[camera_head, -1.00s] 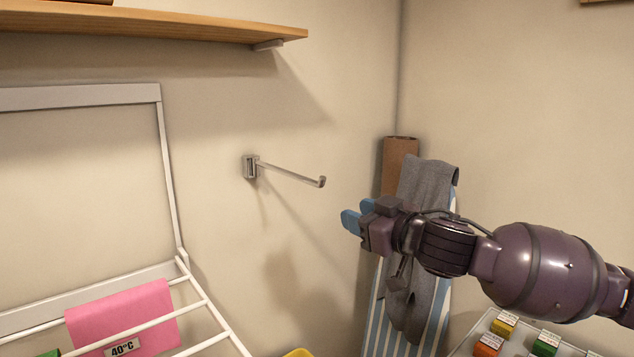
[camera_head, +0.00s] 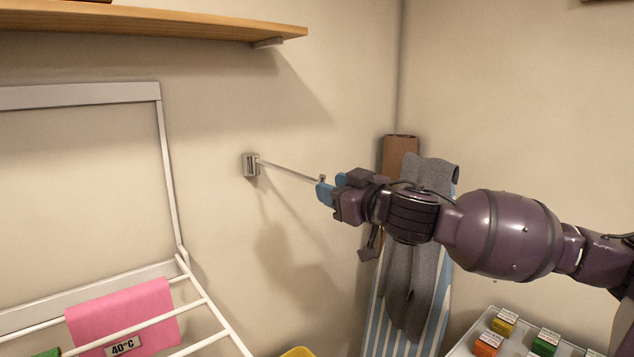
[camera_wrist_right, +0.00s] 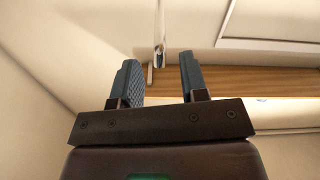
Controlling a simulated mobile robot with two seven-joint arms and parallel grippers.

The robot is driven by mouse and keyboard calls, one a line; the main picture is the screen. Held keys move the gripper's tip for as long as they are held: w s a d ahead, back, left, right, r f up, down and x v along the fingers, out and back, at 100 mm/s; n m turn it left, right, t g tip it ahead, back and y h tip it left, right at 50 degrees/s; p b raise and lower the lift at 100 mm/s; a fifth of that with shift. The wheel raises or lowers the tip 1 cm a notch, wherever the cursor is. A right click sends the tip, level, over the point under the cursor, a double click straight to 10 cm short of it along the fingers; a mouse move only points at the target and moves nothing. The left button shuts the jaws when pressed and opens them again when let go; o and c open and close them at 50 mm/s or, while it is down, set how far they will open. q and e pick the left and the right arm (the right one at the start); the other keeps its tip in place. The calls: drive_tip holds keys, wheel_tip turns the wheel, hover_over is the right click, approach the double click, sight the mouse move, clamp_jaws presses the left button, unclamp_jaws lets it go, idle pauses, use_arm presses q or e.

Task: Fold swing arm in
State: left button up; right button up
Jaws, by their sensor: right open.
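The swing arm (camera_head: 288,171) is a thin metal rod with a hooked tip, sticking out from a small bracket (camera_head: 251,164) on the back wall. My right gripper (camera_head: 331,187) is at the rod's outer end, its blue fingers overlapping the tip in the head view. In the right wrist view the gripper (camera_wrist_right: 158,78) is open. The rod (camera_wrist_right: 160,25) shows there beyond the fingertips, with its end in line with the gap between them. I cannot tell whether a finger touches it. My left gripper is not in view.
A wooden shelf (camera_head: 150,24) is above on the left. A white drying rack (camera_head: 215,305) with a pink cloth (camera_head: 122,315) stands at lower left. Behind my right arm are a striped ironing board (camera_head: 437,325) and grey cloth (camera_head: 433,176). A tray of small boxes (camera_head: 503,322) is at lower right.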

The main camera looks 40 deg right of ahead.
drive_tip(key=shift+w+a+p, duration=0.15)
drive_tip(key=shift+w+p, duration=0.05)
drive_tip(key=shift+w, duration=1.15)
drive_tip(key=shift+w+a+p, duration=0.1)
drive_tip(key=shift+w+p, duration=0.05)
drive_tip(key=shift+w, duration=1.2)
drive_tip(key=shift+c, duration=0.3)
clamp_jaws()
